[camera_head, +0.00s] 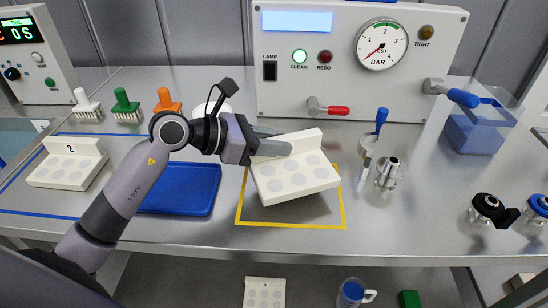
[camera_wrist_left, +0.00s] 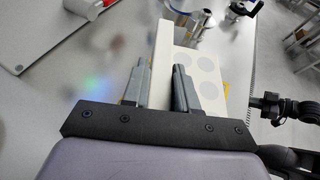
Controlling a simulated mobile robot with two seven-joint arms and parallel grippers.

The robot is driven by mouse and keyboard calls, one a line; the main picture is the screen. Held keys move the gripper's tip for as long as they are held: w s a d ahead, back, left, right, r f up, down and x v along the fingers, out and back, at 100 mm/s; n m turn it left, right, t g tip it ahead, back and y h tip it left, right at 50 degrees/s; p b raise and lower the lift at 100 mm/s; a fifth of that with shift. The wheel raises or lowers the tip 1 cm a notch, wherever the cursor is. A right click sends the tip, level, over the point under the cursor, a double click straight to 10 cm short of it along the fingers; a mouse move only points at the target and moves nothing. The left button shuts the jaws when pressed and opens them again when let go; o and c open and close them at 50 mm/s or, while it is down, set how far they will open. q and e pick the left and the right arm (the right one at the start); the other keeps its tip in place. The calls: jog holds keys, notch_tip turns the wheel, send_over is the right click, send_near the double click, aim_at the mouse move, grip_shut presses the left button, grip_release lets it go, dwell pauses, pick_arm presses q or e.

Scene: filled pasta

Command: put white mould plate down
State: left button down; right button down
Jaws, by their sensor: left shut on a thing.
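The white mould plate (camera_head: 294,179) has round grey recesses and a raised back wall. It is tilted, over the yellow-outlined square (camera_head: 290,226) on the steel bench. My left gripper (camera_head: 272,147) is shut on its raised wall from the left side. In the left wrist view the plate (camera_wrist_left: 208,66) shows beyond the gripper fingers (camera_wrist_left: 160,85), with its wall between them. I cannot tell if the plate's lower edge touches the bench. My right gripper is not in view.
A blue tray (camera_head: 180,190) lies left of the yellow square. Another white plate marked 2 (camera_head: 68,168) stands farther left. A metal cup (camera_head: 387,174) and a blue-handled tool (camera_head: 368,150) stand to the right. The gauge panel (camera_head: 350,95) stands behind.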

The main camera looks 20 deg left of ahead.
aim_at(264, 158)
pick_arm(q)
jog(key=shift+f, duration=1.95)
jog(key=c, duration=0.9)
grip_release()
jog(key=shift+f, duration=0.15)
jog(key=shift+s+a, duration=0.2)
jog(key=shift+a, duration=0.1)
jog(key=b+v, duration=0.1)
jog(key=v, duration=0.9)
jog(key=shift+b, duration=0.3)
jog(key=shift+s+a+r, duration=0.35)
jog(key=shift+a+r, duration=0.1)
jog(key=shift+r, duration=0.05)
